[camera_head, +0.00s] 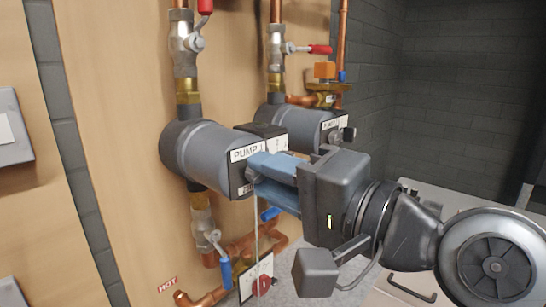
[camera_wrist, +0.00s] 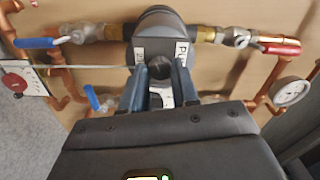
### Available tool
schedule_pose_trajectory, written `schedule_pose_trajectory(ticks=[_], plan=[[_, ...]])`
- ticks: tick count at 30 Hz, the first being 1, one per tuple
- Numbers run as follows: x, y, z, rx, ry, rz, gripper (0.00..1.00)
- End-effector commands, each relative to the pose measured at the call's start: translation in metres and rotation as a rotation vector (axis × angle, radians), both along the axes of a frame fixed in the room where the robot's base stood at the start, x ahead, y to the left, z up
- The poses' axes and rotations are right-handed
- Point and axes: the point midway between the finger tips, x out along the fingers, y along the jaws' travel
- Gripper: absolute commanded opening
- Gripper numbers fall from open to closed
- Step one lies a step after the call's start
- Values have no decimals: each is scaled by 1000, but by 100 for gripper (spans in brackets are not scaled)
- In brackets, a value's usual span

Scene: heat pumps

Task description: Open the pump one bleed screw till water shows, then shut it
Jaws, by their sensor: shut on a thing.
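Pump one (camera_head: 205,148) is a grey cylinder in the left copper pipe run, with a white "PUMP 1" label (camera_head: 246,151) on its front end. In the wrist view the pump (camera_wrist: 160,22) is at the top centre. My gripper (camera_head: 252,176) reaches its front face from the right, with blue fingers. In the wrist view my gripper (camera_wrist: 160,84) has its fingers on either side of a dark round knob, the bleed screw (camera_wrist: 159,68), and is shut on it. The fingers hide the screw in the head view. I can make out no water at the screw.
A second pump (camera_head: 308,122) stands just behind, right of pump one. Red-handled valves (camera_head: 320,49) are above and a blue-handled valve (camera_head: 225,270) below. A gauge (camera_wrist: 290,91) is at right in the wrist view.

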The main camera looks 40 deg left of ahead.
Motion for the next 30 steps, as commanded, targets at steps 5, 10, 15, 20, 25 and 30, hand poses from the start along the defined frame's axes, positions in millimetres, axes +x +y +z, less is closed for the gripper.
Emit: schedule_pose_trajectory(ticks=[5, 10, 15, 20, 25, 30], plan=[[1, 0, 0, 13, 148, -3, 0], [1, 0, 0, 22, 267, -2, 0], [1, -1, 0, 28, 353, -3, 0], [2, -1, -1, 32, 401, -4, 0], [2, -1, -1, 34, 424, -4, 0], [2, -1, -1, 33, 429, -4, 0]])
